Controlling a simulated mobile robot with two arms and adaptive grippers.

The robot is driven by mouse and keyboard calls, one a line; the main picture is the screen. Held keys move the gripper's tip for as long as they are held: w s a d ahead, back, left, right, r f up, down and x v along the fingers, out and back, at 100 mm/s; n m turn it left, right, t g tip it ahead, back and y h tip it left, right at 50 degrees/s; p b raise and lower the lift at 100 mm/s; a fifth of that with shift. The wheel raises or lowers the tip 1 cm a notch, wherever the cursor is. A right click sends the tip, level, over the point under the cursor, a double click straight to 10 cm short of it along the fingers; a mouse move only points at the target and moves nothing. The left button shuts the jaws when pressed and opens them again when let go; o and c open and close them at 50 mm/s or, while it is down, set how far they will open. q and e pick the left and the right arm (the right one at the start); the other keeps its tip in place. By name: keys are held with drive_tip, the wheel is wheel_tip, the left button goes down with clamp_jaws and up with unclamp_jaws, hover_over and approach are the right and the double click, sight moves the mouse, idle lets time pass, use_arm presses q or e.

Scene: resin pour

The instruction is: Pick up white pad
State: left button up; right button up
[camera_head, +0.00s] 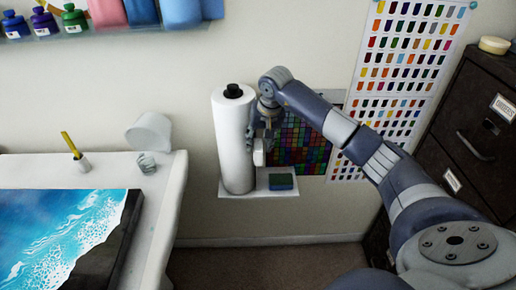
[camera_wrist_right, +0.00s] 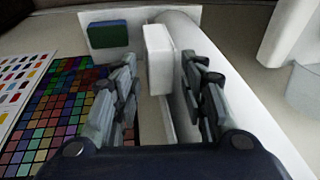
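The white pad (camera_wrist_right: 158,60) is a small pale block, seen in the right wrist view just beyond and between my right fingertips. In the head view the white pad (camera_head: 259,153) shows as a pale patch beside the tall white roll, above the small wall shelf. My right gripper (camera_wrist_right: 159,62) is open, with a gap between each finger and the pad. In the head view my right gripper (camera_head: 264,136) points downward beside the roll and partly hides the pad. My left gripper is not in view.
The white roll (camera_head: 233,150) with a black cap stands close left of my gripper on the wall shelf (camera_head: 245,189). A green and blue sponge (camera_head: 281,182) lies on the shelf's right side. A white table (camera_head: 165,185) with a blue resin piece is at left.

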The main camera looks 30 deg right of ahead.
drive_tip(key=shift+w+f, duration=0.1)
drive_tip(key=shift+f, duration=0.3)
drive_tip(key=c, duration=0.5)
drive_tip(key=shift+r, duration=0.1)
drive_tip(key=shift+r, duration=0.1)
drive_tip(key=shift+c, duration=0.6)
drive_tip(key=shift+r+b, duration=0.55)
drive_tip(key=shift+r, duration=0.1)
wheel_tip(320, 180, up, 2)
drive_tip(key=shift+b, duration=0.6)
drive_tip(key=shift+s+a+r+b, duration=0.65)
drive_tip(key=shift+s+a, duration=1.35)
drive_tip(key=shift+s, duration=1.05)
drive_tip(key=shift+s+a+r+b, duration=0.3)
drive_tip(key=shift+s+a+b, duration=0.55)
drive_tip(key=shift+s+a, duration=1.75)
drive_tip(key=shift+s+a+r+b, duration=0.65)
drive_tip(key=shift+s+a, duration=0.8)
drive_tip(key=shift+s, duration=2.1)
